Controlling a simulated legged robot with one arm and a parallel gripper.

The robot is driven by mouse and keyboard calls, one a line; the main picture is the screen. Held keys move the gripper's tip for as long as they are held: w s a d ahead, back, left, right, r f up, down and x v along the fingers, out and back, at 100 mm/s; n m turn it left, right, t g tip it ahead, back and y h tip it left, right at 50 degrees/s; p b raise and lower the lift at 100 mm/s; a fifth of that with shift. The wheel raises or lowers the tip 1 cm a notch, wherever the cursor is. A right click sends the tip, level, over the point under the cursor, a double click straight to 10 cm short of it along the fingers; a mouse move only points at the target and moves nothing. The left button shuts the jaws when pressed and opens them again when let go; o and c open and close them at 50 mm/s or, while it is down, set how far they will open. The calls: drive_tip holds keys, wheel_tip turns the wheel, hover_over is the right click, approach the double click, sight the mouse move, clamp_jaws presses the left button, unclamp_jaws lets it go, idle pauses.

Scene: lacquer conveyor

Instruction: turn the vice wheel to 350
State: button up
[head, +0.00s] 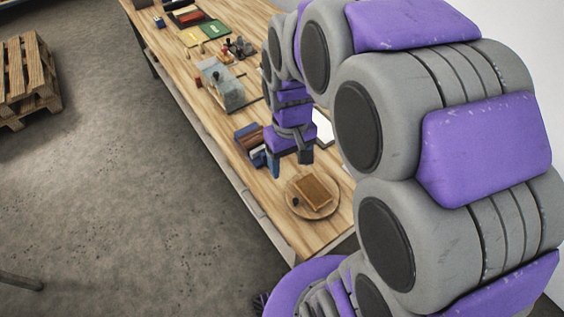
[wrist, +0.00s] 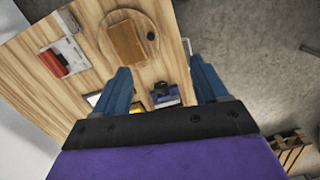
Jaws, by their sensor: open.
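I cannot make out a vice wheel or any angle marks for certain. A round wooden disc (head: 330,207) lies near the bench's near end, with a brown rectangular block (head: 312,189) on it and a small dark knob (head: 295,202) at its edge. The disc also shows at the top of the wrist view (wrist: 111,22). My gripper (head: 289,163) is open and empty above the bench, just beyond the disc in the head view. In the wrist view its blue fingers (wrist: 160,68) are spread wide, with bare wood and a small dark blue object (wrist: 164,94) seen between them.
The wooden bench (head: 200,112) also carries a blue-and-brown item (head: 250,143), a greyish block-like fixture (head: 226,90) and green and yellow pieces (head: 205,32) farther off. A white sheet-like item (head: 323,127) lies behind my gripper. A pallet (head: 28,78) stands on open floor.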

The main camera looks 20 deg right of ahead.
drive_tip(key=w+f+n+p, duration=0.1)
drive_tip(key=w+f, duration=0.1)
drive_tip(key=w, duration=0.6)
drive_tip(key=w+f+n+p, duration=0.1)
drive_tip(key=w+f+p, duration=0.15)
drive_tip(key=w, duration=0.65)
drive_tip(key=shift+t, duration=0.4)
drive_tip(key=f+b, duration=0.1)
drive_tip(key=f, duration=0.5)
drive_tip(key=f+b, duration=0.1)
drive_tip(key=f, duration=0.4)
drive_tip(key=f+b, duration=0.2)
drive_tip(key=f, duration=0.4)
drive_tip(key=shift+s+d+f, duration=0.3)
drive_tip(key=shift+f, duration=0.05)
drive_tip(key=shift+c, duration=0.3)
drive_tip(key=c, duration=1)
drive_tip(key=shift+r+y+p, duration=0.15)
drive_tip(key=shift+y+p, duration=0.15)
drive_tip(key=shift+p, duration=0.1)
